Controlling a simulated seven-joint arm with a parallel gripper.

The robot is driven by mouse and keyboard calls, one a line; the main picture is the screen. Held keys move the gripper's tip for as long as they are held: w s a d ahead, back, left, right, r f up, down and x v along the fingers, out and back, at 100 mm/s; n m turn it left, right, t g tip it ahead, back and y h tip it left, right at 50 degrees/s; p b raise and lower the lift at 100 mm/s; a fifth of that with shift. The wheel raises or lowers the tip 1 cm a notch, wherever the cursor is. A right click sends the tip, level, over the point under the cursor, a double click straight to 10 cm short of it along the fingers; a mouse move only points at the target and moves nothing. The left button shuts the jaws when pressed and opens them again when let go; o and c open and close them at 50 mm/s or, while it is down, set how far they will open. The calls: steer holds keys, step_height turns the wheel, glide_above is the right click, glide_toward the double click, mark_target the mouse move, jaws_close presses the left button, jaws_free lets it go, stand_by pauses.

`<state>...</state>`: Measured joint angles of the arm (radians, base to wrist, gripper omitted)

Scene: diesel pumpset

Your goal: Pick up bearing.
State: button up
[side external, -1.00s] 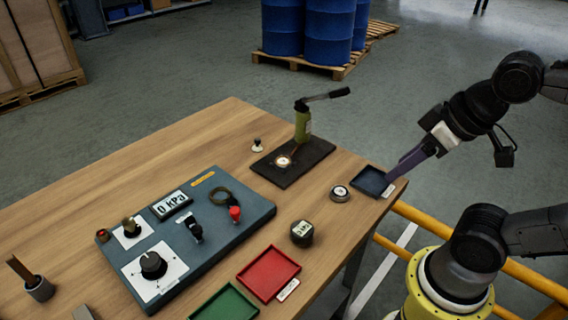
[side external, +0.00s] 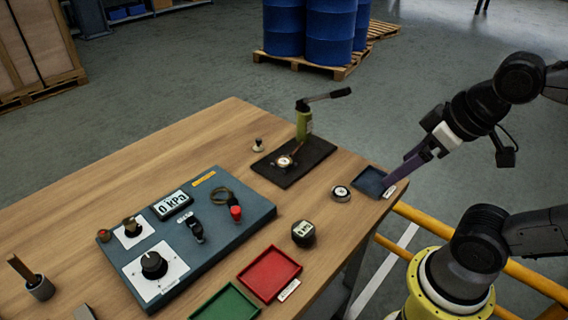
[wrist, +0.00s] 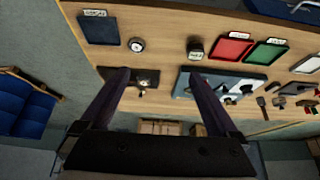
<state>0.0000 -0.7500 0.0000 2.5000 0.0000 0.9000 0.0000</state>
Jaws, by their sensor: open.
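A small round silver-rimmed piece with a pale centre (side external: 340,193) lies flat on the wooden table, left of the dark blue tray (side external: 369,181). It may be the bearing or a dial gauge; I cannot tell. In the wrist view the round piece (wrist: 136,45) lies beyond the fingers, up and left of the gap between them. My gripper (side external: 387,184) has purple fingers, overlapping the tray's right corner in the side view.
A hand pump (side external: 303,122) stands on a dark mat (side external: 310,168). A blue-grey panel (side external: 246,218) fills mid-table. Bare wood surrounds the round piece.

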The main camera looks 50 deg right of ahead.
steer(key=w+r, duration=0.4)
steer(key=r, duration=0.2)
steer(key=w+d+r+m+g, duration=0.15)
steer(key=w+r, duration=0.25)
steer(key=w, duration=0.9)
steer(key=g, duration=0.4)
glide_above(284, 161)
steer(key=shift+m, duration=0.35)
step_height(284, 161, down, 23)
steer(key=shift+w+a, duration=0.15)
steer(key=shift+f, duration=2.9)
